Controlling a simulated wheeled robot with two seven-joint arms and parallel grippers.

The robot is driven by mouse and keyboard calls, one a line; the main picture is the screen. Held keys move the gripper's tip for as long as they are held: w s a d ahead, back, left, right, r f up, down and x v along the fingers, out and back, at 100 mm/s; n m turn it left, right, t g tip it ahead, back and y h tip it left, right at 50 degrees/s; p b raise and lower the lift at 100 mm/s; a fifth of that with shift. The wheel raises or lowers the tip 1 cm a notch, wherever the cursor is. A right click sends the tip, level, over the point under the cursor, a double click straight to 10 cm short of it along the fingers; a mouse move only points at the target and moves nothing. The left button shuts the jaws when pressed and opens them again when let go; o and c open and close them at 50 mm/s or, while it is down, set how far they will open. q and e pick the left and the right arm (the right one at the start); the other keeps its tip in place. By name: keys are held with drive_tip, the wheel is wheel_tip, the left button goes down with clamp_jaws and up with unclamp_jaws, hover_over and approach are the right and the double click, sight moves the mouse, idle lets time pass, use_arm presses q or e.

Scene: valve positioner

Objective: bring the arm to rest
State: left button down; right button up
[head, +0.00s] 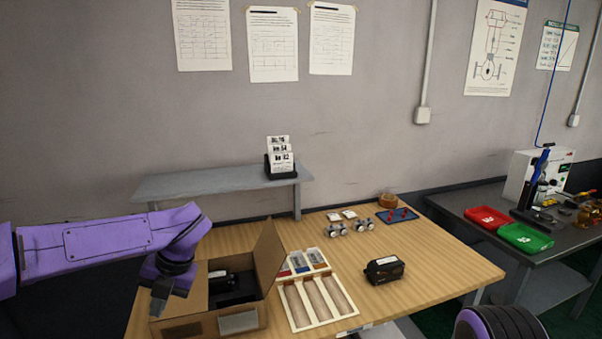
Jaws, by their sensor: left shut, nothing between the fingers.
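My left arm (100,246) is purple and comes in from the left edge, bent downward at the wrist. My left gripper (160,296) points down at the left side of an open cardboard box (195,328). It is shut and holds nothing. Whether it touches the box wall cannot be told. A dark object (232,288) lies inside the box. Part of my right arm (498,325) shows at the bottom right edge; its gripper is out of view.
On the wooden table (435,265) are a wooden tray (318,302) with compartments, a black device (384,269), several small gauges (350,226) and a blue mat (397,216). A grey shelf (220,181) stands behind. Red (487,217) and green (525,237) trays sit on the right bench.

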use_arm(q)
wheel_tip(320, 180, down, 22)
drive_tip(key=s+f+m+t+y+b, duration=0.1)
drive_tip(key=s+m+t+y+b, duration=0.15)
drive_tip(key=m+t, duration=1.15)
drive_tip(key=s+a+f+m+g+h+b, duration=0.1)
drive_tip(key=s+f+m+g, duration=0.4)
drive_tip(key=s, duration=0.9)
drive_tip(key=s+f+m+g+h+b, duration=0.1)
drive_tip(key=s+f+m+g+h, duration=0.2)
drive_tip(key=s+f+m, duration=0.8)
drive_tip(key=s+g, duration=0.1)
drive_tip(key=s, duration=0.2)
drive_tip(key=shift+s+a+f+m+g+b, duration=0.2)
drive_tip(key=shift+s+a+m+g+b, duration=0.1)
drive_tip(key=shift+a+g+b, duration=0.1)
use_arm(e)
wheel_tip(320, 180, down, 5)
drive_tip(key=shift+s+f, duration=0.1)
use_arm(q)
drive_tip(key=shift+d, duration=0.1)
use_arm(e)
drive_tip(key=shift+c, duration=0.3)
